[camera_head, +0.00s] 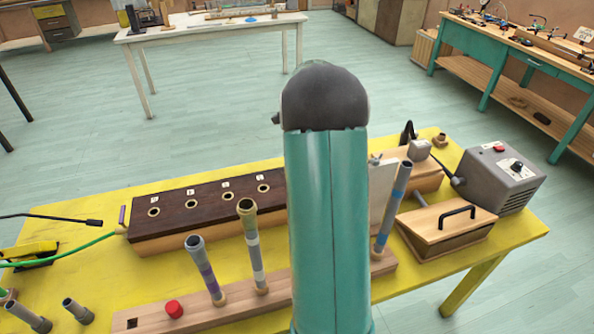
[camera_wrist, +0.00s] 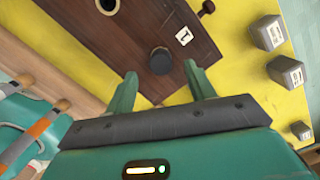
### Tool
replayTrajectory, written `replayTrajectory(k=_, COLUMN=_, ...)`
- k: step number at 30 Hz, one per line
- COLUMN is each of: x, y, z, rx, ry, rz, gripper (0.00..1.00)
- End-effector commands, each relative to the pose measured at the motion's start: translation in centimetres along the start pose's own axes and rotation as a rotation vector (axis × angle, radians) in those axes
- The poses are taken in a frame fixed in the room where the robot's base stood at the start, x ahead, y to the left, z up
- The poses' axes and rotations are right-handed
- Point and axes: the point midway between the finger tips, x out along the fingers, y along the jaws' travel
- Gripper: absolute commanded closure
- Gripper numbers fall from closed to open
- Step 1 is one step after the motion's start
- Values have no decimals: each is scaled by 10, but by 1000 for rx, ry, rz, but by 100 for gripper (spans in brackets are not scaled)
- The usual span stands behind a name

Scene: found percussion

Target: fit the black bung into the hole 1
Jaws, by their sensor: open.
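The black bung (camera_wrist: 160,60) stands on the dark wooden top of the long box (camera_wrist: 95,30) in the wrist view, beside the white label marked 1 (camera_wrist: 183,36). No hole rim shows around the bung, so hole 1 is hidden at that spot; how deep the bung sits I cannot tell. My gripper (camera_wrist: 160,70) is open, its two fingers on either side of the bung's near end, with gaps to both. In the head view the box (camera_head: 208,205) shows several open holes, while my arm hides its right end and the bung.
A wooden rack (camera_head: 150,320) with upright tubes and a red knob (camera_head: 174,309) stands in front of the box. A lidded wooden box (camera_head: 445,222) and a grey unit (camera_head: 500,178) are on the right.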

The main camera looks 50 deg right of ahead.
Motion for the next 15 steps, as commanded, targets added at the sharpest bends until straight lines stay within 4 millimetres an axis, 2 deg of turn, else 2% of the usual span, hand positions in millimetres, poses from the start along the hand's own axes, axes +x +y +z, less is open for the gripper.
replayTrajectory(k=3, x=-29, y=0, z=1, rx=-1, ry=-1, rz=-4, gripper=46)
replayTrajectory(k=9, x=-68, y=0, z=0, rx=-1, ry=0, rz=-2, gripper=46)
replayTrajectory(k=15, x=-85, y=0, z=0, rx=-1, ry=0, rz=0, gripper=46)
